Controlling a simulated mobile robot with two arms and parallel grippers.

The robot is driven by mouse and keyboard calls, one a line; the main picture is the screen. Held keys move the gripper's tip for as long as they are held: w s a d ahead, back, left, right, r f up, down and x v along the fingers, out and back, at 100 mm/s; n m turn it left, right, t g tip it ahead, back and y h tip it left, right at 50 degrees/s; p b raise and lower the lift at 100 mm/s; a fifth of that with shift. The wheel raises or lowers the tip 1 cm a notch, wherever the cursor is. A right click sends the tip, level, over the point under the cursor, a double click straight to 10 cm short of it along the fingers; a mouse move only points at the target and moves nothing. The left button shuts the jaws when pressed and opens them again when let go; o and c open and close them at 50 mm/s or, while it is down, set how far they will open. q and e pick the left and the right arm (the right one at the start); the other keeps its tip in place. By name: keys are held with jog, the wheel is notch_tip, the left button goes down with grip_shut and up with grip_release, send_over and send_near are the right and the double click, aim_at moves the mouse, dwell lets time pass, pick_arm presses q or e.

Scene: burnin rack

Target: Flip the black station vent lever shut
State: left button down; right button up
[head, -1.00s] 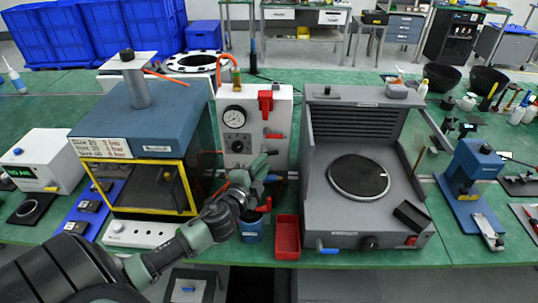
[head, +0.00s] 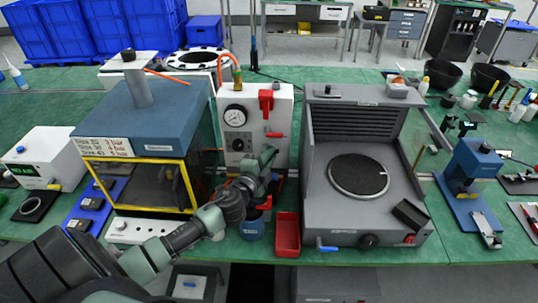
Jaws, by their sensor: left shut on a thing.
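A white panel (head: 282,106) stands in the middle of the green bench, with a round gauge (head: 234,117), a black knob (head: 238,145), a big red handle (head: 266,100) and a small red lever (head: 275,134) pointing right. My left gripper (head: 270,160) is at the panel's lower front, just below the small red lever. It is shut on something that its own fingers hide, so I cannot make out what. I cannot tell which part is the black station's vent lever. My right gripper is out of view.
A yellow-framed chamber (head: 147,118) stands close left of my left arm. A grey station (head: 315,190) with a round black plate is on the right. A red bin (head: 287,235) and a blue cup (head: 252,228) sit at the front edge below the gripper.

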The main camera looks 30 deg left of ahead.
pick_arm(q)
jog(key=m+p, duration=0.2)
jog(key=shift+f+g+p, duration=0.15)
jog(key=shift+g+p, duration=0.2)
jog(key=shift+g, duration=0.05)
jog(key=c, duration=1.7)
grip_release()
